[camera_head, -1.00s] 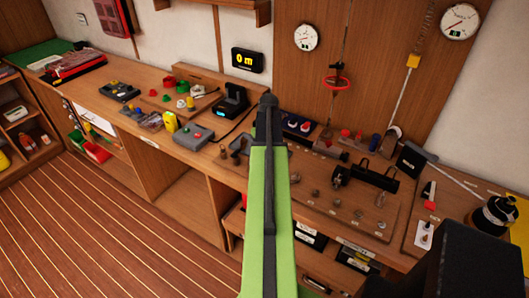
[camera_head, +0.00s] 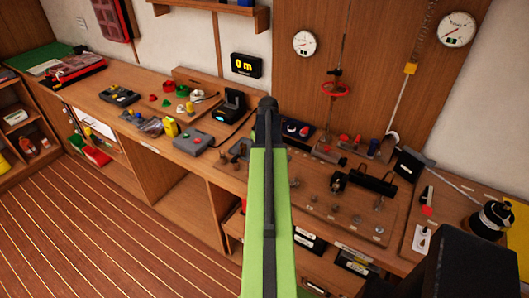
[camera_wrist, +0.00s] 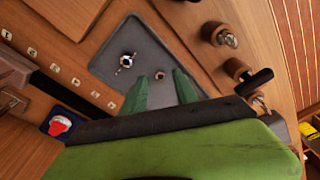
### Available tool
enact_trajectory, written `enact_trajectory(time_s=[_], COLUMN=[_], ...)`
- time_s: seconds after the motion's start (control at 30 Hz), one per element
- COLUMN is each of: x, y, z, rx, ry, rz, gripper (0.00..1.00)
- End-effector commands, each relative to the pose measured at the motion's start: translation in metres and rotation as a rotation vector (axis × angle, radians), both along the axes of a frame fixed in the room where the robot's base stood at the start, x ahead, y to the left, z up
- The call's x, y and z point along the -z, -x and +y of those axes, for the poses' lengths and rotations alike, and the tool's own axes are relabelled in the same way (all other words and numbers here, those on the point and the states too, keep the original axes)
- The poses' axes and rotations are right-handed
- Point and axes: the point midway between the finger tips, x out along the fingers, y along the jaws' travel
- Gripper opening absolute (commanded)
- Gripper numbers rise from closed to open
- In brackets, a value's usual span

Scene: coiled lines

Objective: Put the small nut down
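In the wrist view a small, dark, ring-shaped nut (camera_wrist: 160,74) lies on a grey tray (camera_wrist: 108,68). My gripper (camera_wrist: 160,81) has two green fingers standing well apart, with a clear gap between them. The small nut shows in that gap, near the fingertips, and neither finger visibly touches it. How high the fingertips are above the tray I cannot tell. A larger shiny metal piece with side wings (camera_wrist: 127,60) lies on the tray to the left of the nut. In the head view my green arm hides the gripper and the nut.
Wooden pegs with metal ends (camera_wrist: 220,35) stand right of the tray in the wrist view, near a black handle (camera_wrist: 254,82). A red-and-white piece (camera_wrist: 60,124) sits at lower left. In the head view a black cylinder (camera_head: 372,183) lies across the bench board.

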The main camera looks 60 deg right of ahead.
Motion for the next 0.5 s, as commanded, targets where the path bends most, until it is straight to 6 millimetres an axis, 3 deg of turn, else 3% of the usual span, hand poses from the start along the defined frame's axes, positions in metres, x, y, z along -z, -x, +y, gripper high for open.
enact_trajectory(time_s=[0.03,0.3,0.5], x=[-0.024,-0.085,-0.104], y=[0.001,0.006,0.008], z=[0.001,0.003,0.004], rx=[0.000,0.000,0.000], ry=[0.001,0.002,0.002], rz=[-0.001,-0.003,-0.003], gripper=[0.36,0.36,0.36])
